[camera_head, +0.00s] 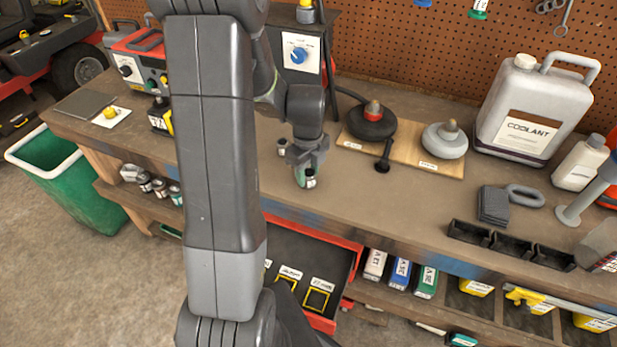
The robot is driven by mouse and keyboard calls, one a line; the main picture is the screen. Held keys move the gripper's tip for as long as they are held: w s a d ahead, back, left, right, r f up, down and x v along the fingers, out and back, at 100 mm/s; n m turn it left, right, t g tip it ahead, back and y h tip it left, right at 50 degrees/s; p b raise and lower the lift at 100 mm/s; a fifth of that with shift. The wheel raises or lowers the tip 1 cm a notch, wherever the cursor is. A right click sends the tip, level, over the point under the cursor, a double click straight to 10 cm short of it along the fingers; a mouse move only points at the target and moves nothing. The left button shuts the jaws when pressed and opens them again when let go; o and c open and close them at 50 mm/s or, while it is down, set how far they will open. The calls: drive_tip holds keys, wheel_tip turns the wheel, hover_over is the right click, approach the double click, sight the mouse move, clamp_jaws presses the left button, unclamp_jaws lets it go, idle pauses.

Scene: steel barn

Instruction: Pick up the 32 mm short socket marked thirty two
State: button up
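My gripper (303,168) points down over the workbench, left of the wooden board. A small metallic cylinder with a pale label (310,180), which looks like a short socket, is at its fingertips. I cannot read the label or tell whether the fingers are closed on it. Another small grey cylinder (283,146) is just left of my gripper, partly hidden by it. No marking of thirty two is legible. My own arm crosses the picture and hides part of the bench.
A red drawer (345,283) with yellow-outlined spots is open below. The wooden board (438,166) carries two rounded weights. A coolant jug (525,110), chain link (523,196) and black divided tray (510,247) stand to the right. Bench space in front of the board is clear.

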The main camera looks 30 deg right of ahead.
drive_tip(key=shift+c, duration=1.3)
drive_tip(key=shift+r, duration=0.15)
